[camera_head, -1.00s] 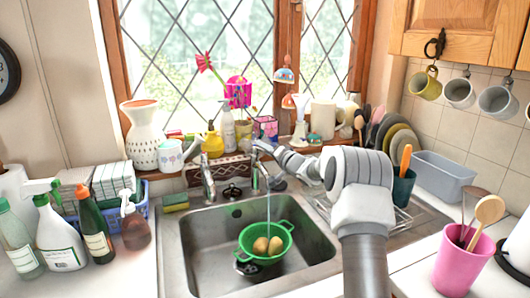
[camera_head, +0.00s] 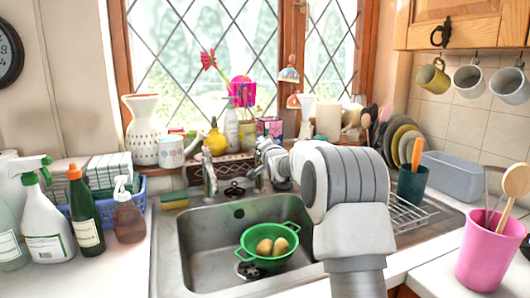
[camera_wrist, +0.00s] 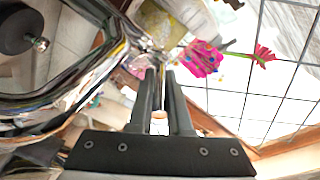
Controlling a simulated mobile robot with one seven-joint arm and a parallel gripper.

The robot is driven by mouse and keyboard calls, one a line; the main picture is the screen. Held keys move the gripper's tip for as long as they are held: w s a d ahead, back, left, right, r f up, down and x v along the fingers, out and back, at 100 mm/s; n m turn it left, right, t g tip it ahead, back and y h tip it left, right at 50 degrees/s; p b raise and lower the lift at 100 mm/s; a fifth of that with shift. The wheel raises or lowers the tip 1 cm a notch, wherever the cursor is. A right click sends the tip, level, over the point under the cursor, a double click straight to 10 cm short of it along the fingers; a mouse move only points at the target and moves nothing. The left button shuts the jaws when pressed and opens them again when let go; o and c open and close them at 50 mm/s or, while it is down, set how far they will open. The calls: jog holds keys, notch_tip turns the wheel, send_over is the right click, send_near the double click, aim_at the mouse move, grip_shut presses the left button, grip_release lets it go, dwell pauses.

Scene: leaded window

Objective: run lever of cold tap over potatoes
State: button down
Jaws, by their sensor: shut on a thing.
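The cold tap (camera_head: 257,176) stands at the back of the sink, right of a second chrome tap (camera_head: 209,172). My gripper (camera_head: 263,148) is at the top of the cold tap, partly hidden by my arm. In the wrist view my two fingers (camera_wrist: 162,75) are closed together at shiny chrome tap metal (camera_wrist: 147,55), shut on the lever, which is mostly hidden between them. Two potatoes (camera_head: 272,247) lie in a green colander (camera_head: 262,262) in the sink (camera_head: 202,252). No water stream shows above them.
Bottles (camera_head: 85,215) and a blue basket (camera_head: 137,189) stand left of the sink. A vase (camera_head: 142,130) and a yellow bottle (camera_head: 214,140) line the sill. A dish rack (camera_head: 408,215) and pink cup (camera_head: 487,250) are at the right.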

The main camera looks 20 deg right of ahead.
jog(key=shift+a, duration=0.2)
dwell(0.4)
jog(key=c, duration=0.9)
grip_release()
jog(key=shift+o, duration=0.2)
jog(key=shift+d, duration=0.1)
jog(key=s+a, duration=0.2)
jog(key=s, duration=1.5)
jog(key=shift+a, duration=0.15)
jog(key=shift+s, duration=0.1)
jog(key=s+a+f+n+g+y, duration=0.1)
jog(key=s+a+f+n+g, duration=0.25)
jog(key=s, duration=0.95)
jog(key=s+a+f+n+g+p, duration=0.1)
jog(key=s+a+f+n+g, duration=0.3)
jog(key=s, duration=0.8)
jog(key=s+a+f+n+g+y, duration=0.1)
jog(key=s+a+f+n+g, duration=0.3)
jog(key=s, duration=0.9)
notch_tip(320, 180, up, 18)
jog(key=d+p, duration=0.1)
jog(key=p, duration=1.5)
jog(key=shift+w+n+g, duration=0.25)
jog(key=shift+n+g, duration=0.2)
